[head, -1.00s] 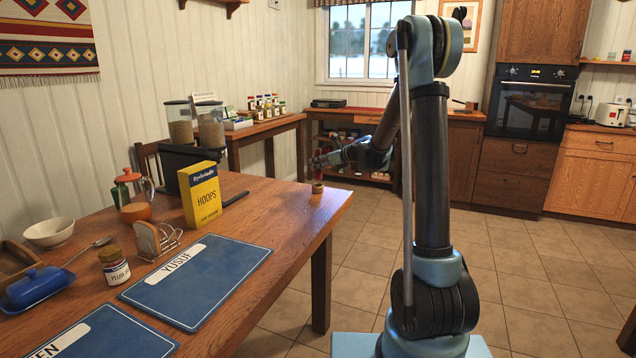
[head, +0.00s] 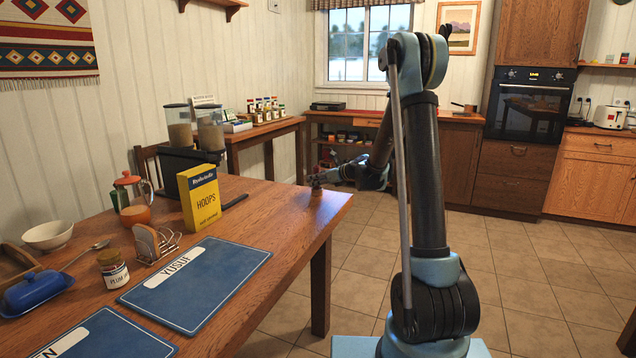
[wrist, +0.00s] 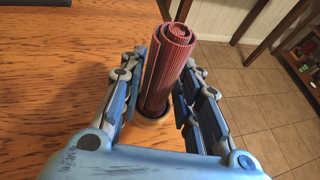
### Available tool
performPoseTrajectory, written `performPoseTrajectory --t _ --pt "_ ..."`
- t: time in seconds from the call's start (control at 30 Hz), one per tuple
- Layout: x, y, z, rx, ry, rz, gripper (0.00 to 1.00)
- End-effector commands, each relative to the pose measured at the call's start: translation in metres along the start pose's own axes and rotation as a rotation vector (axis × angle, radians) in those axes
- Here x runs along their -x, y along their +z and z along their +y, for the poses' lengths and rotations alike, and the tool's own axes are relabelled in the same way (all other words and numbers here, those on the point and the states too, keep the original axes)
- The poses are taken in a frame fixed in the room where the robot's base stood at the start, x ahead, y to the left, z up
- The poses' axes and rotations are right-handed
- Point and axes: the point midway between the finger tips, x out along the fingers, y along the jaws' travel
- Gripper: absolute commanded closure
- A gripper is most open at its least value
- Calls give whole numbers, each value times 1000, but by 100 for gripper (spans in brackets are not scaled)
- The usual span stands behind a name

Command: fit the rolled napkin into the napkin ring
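The rolled napkin (wrist: 166,68), dark red and ribbed, stands lengthwise between the fingers of my gripper (wrist: 156,98) in the wrist view. The fingers lie close along both sides of it, and my gripper looks shut on it. The tan napkin ring (wrist: 150,134) shows at the napkin's lower end; how deep the napkin sits in it is hidden. In the head view my gripper (head: 318,181) is low over the ring (head: 316,192), which stands near the table's far right corner. The napkin cannot be made out there.
The wooden table (head: 270,215) is clear around the ring. Blue placemats (head: 200,280), a toast rack (head: 156,243) and a jar (head: 113,267) are nearer. The floor drops away at right.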

Motion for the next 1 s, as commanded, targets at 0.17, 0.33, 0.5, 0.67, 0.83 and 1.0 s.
performPoseTrajectory --t 0.17,0.33,0.5,0.67,0.83,1.0 --pt "0 0 0 0 0 0 54" --pt "0 0 0 0 0 0 54" --pt "9 1 -1 -1 -2 0 54" --pt "32 1 -1 -2 -2 0 54" --pt "63 1 -2 -2 -4 0 54" --pt "93 0 -3 -3 -5 0 54"
